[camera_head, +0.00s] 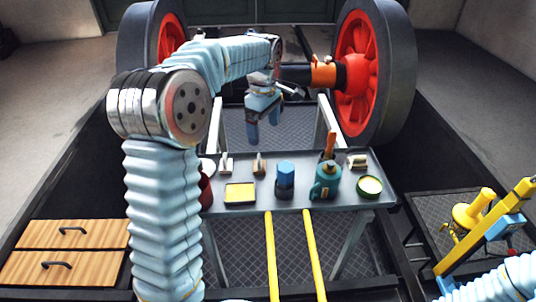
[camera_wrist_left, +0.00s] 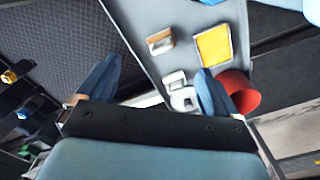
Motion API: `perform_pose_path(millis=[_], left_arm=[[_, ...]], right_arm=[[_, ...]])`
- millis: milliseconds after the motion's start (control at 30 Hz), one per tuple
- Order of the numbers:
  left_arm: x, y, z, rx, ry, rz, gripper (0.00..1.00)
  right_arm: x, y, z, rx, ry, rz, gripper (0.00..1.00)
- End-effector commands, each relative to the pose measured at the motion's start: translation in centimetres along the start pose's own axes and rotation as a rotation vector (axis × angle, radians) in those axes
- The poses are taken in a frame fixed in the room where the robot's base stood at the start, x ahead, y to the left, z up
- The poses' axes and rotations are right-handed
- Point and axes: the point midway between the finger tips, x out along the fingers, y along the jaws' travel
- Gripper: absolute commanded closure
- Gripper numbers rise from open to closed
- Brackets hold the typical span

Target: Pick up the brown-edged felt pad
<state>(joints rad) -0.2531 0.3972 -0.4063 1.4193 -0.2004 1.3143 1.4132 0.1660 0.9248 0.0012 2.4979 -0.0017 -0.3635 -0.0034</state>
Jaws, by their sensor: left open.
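The brown-edged felt pad (camera_head: 259,168) appears to be the small pale block with brown sides near the back edge of the grey bench, left of the blue-capped jar. In the left wrist view the pad (camera_wrist_left: 159,41) lies flat beyond the fingers, near the bench edge. My left gripper (camera_head: 264,128) is open and empty, above and behind the bench's back edge, apart from the pad. Its spread fingers (camera_wrist_left: 157,70) show in the left wrist view. My right gripper is out of view; only part of that arm shows at lower right.
On the bench (camera_head: 300,200) stand a yellow pad (camera_head: 240,194), a pale block (camera_head: 226,165), a blue-capped jar (camera_head: 285,180), a teal can (camera_head: 325,182), a green tin (camera_head: 370,187) and another small block (camera_head: 357,161). A red container (camera_wrist_left: 238,92) is near the right finger. Red wheels (camera_head: 360,88) rise behind.

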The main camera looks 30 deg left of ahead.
Motion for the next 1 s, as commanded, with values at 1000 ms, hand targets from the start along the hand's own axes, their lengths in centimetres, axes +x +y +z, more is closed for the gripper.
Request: perform_pose_path(millis=[1000], left_arm=[[13.4, -0.7, -0.5, 0.001, 0.0, -0.001, 0.06]], right_arm=[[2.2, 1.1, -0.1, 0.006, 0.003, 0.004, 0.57]])
